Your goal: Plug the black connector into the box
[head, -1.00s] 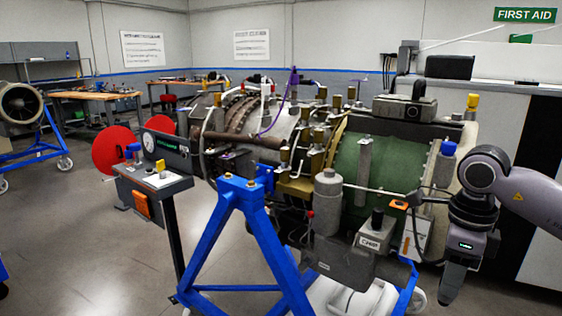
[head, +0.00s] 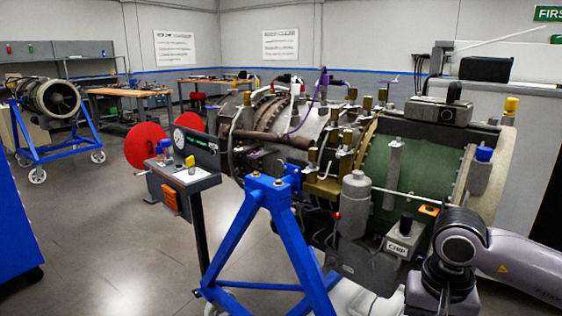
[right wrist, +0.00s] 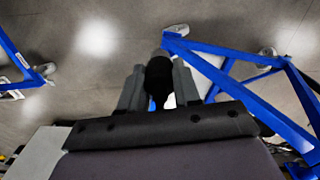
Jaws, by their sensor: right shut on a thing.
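My right gripper (right wrist: 157,92) is shut on a black connector (right wrist: 158,72), which sits between its two grey fingers in the right wrist view. Floor and blue stand legs show beyond it. In the head view my right arm comes in at the lower right, and its gripper end is cut off by the bottom edge. A grey box (head: 392,262) with a white label and a black cap on top is mounted on the turbine's near side, left of my right arm. My left gripper is not in view.
The green turbine (head: 375,165) rests on a blue stand (head: 255,215) whose legs spread toward me. A blue cabinet (head: 15,225) stands at the left edge. A second turbine (head: 52,98) stands behind it. The floor (head: 100,250) between is clear.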

